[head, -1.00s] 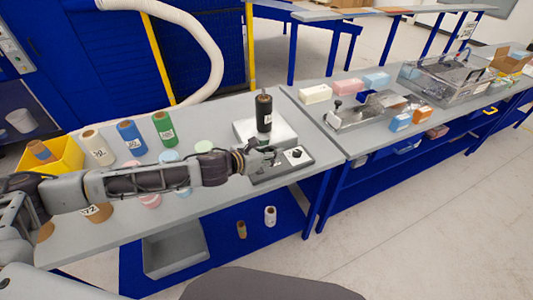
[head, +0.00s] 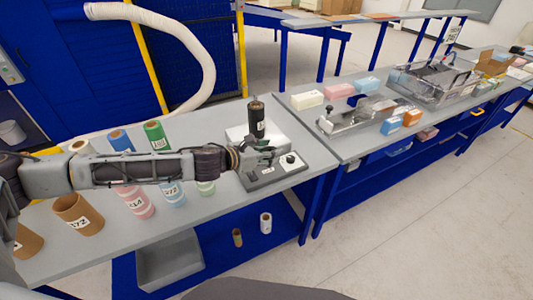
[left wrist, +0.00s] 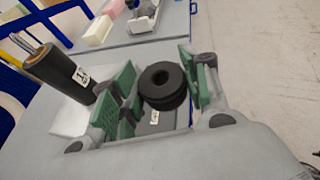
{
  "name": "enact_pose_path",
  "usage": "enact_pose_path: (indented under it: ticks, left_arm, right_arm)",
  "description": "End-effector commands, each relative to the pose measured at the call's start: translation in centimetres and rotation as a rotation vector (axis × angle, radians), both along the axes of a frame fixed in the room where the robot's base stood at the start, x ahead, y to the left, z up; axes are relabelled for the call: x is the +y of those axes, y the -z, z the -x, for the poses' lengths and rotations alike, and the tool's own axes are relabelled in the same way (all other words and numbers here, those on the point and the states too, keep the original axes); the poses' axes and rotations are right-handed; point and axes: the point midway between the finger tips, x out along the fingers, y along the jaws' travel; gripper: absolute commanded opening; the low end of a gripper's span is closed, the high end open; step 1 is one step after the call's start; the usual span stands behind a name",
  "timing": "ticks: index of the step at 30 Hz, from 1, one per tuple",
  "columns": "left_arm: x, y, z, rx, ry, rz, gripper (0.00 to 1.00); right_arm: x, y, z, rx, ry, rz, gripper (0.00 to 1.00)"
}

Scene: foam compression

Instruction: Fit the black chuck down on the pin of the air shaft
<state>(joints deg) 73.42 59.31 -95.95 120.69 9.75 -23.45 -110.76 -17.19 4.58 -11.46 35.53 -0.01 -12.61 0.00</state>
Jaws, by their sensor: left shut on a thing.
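The black chuck (left wrist: 162,85) is a thick ring with a central hole, between the green pads of my left gripper (left wrist: 160,92) in the left wrist view. The gripper is shut on it. In the head view the left gripper (head: 270,153) is over the panel in front of the shaft, and I cannot make out the chuck there. The air shaft (head: 257,120) stands upright, a black labelled cylinder with a metal pin on top. It also shows at the left of the wrist view (left wrist: 62,72), its pin (left wrist: 22,43) bare and apart from the chuck. My right gripper is not in view.
The shaft stands by a silver block (head: 237,134). A grey panel with a black knob (head: 290,159) lies in front. Several coloured rolls, including a green one (head: 155,134), stand left along my arm. Foam blocks (head: 338,90) and a fixture are on the right table.

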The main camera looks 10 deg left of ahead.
Motion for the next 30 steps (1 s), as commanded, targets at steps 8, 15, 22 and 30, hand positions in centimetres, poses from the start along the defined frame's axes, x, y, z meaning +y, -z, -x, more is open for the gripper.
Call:
enact_pose_path:
  ticks: [8,15,22,30]
  left_arm:
    - [-0.4,-0.9,-0.2,-0.005,0.034,-0.001,0.21]
    - [-0.7,-1.5,-0.4,-0.005,0.062,0.000,0.21]
    - [-0.8,-2.2,-0.5,-0.006,0.090,-0.002,0.21]
    - [-1.1,-3.0,-0.5,-0.004,0.129,-0.001,0.21]
  right_arm:
    - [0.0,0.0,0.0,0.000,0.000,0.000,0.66]
    - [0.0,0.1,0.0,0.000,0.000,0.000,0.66]
    - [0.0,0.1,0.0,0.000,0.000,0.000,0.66]
    - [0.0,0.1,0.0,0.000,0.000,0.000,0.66]
